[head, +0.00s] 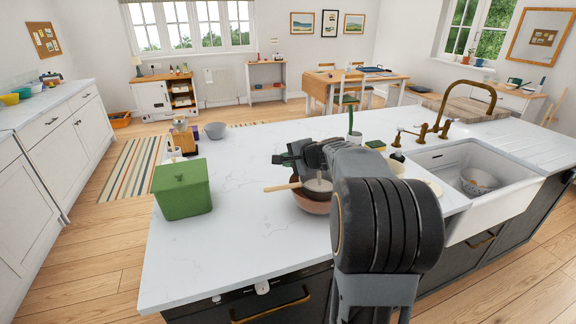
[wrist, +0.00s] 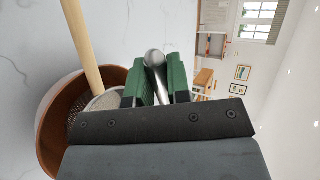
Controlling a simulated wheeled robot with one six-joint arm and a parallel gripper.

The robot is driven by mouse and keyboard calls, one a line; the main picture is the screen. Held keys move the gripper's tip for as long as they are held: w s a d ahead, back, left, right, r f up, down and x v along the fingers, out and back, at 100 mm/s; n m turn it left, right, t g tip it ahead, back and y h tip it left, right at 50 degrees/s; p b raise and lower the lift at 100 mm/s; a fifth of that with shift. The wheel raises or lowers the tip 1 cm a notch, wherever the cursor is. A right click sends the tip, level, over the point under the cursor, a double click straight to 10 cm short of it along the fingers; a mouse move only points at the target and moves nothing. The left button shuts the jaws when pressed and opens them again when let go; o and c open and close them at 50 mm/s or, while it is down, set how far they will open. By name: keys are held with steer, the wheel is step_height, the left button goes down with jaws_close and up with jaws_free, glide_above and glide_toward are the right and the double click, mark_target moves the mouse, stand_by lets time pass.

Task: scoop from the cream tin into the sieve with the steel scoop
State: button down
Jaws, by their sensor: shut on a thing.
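My gripper (head: 290,156) is shut on the steel scoop (wrist: 155,60), whose rounded metal end shows between the green fingers in the wrist view. The gripper is above or beside the sieve, a mesh bowl (wrist: 103,101) with a pale wooden handle (wrist: 83,45). The handle also shows in the head view (head: 281,187). The sieve rests in a terracotta bowl (wrist: 52,125) on the counter, which the gripper partly hides. I cannot tell whether the scoop holds anything. A cream round thing (head: 393,168) shows partly behind my arm; I cannot tell whether it is the cream tin.
A green lidded box (head: 183,190) stands at the left of the white island counter (head: 240,240). A grey bowl (head: 215,131) stands at the far edge. A sink (head: 485,200) with a brass tap (head: 465,95) is at the right. The front left counter is clear.

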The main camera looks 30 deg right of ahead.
steer(key=shift+s+d+t+b, duration=0.15)
steer(key=shift+t+b, duration=0.5)
steer(key=shift+b, duration=1.35)
steer(key=shift+s+a+t+b, duration=0.15)
steer(key=shift+t+b, duration=0.5)
steer(key=shift+b, duration=1.3)
steer(key=t+b, duration=0.2)
steer(key=b, duration=0.5)
steer(key=s+t+b, duration=0.1)
steer(key=b, duration=0.6)
steer(key=m+t+y+b, duration=0.1)
steer(key=t+b, duration=0.1)
steer(key=b, duration=0.4)
steer(key=shift+s+r+t+b, duration=0.15)
steer(key=shift+s+t+b, duration=0.15)
steer(key=shift+b, duration=0.1)
steer(key=t+b, duration=0.1)
steer(key=b, duration=0.3)
steer(key=m+t+b, duration=0.1)
steer(key=t+b, duration=0.1)
steer(key=b, duration=0.2)
steer(key=t+h+b, duration=0.1)
steer(key=b, duration=0.4)
steer(key=shift+s+d+r+t, duration=0.3)
steer(key=shift+s, duration=0.05)
steer(key=shift+s+r+m+t+b, duration=0.1)
steer(key=shift+r+m+t+b, duration=0.15)
steer(key=shift+m+t+b, duration=0.3)
steer(key=shift+f+t, duration=0.1)
steer(key=shift+t, duration=0.15)
